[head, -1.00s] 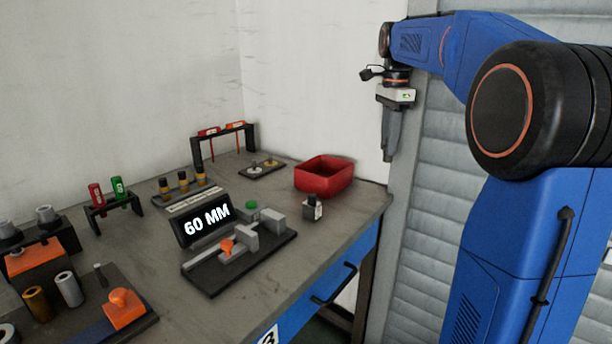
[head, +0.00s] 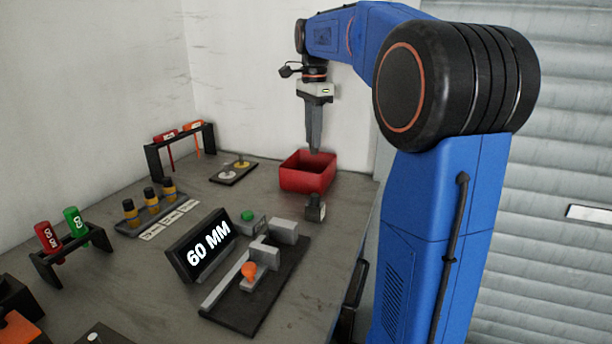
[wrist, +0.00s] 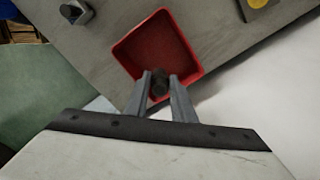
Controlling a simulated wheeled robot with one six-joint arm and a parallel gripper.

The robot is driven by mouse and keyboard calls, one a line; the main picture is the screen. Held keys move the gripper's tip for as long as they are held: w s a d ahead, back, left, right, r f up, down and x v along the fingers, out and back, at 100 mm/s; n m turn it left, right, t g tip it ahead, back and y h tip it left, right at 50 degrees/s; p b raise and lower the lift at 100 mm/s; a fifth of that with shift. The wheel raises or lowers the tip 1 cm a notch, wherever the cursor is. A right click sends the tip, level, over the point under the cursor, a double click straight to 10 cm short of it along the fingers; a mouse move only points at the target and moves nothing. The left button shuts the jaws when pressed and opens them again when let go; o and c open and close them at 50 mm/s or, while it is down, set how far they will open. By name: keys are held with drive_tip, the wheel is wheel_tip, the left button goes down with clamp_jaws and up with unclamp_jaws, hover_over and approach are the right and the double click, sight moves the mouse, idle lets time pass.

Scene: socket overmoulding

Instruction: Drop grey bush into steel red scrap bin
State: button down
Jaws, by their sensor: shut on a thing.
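The red scrap bin (head: 306,178) stands at the far right corner of the bench. It also shows in the wrist view (wrist: 128,62), and the part of its inside that shows looks empty. My gripper (head: 314,150) points down above the bin in the head view. In the wrist view my gripper (wrist: 160,88) is shut on a small dark round piece, the bush (wrist: 159,82), which lies over the bin's inside. In the head view the bush is too small to make out clearly.
A small dark block (head: 315,208) stands in front of the bin. A gauge with a 60 MM display (head: 208,245) and a slide fixture (head: 262,275) fill the bench middle. A black rack (head: 180,145) and a small tray (head: 234,172) stand left of the bin.

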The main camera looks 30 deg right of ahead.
drive_tip(key=shift+f, duration=1.9)
drive_tip(key=c, duration=1.4)
unclamp_jaws()
wheel_tip(320, 180, up, 17)
drive_tip(key=shift+r, duration=0.2)
drive_tip(key=shift+s+d, duration=0.1)
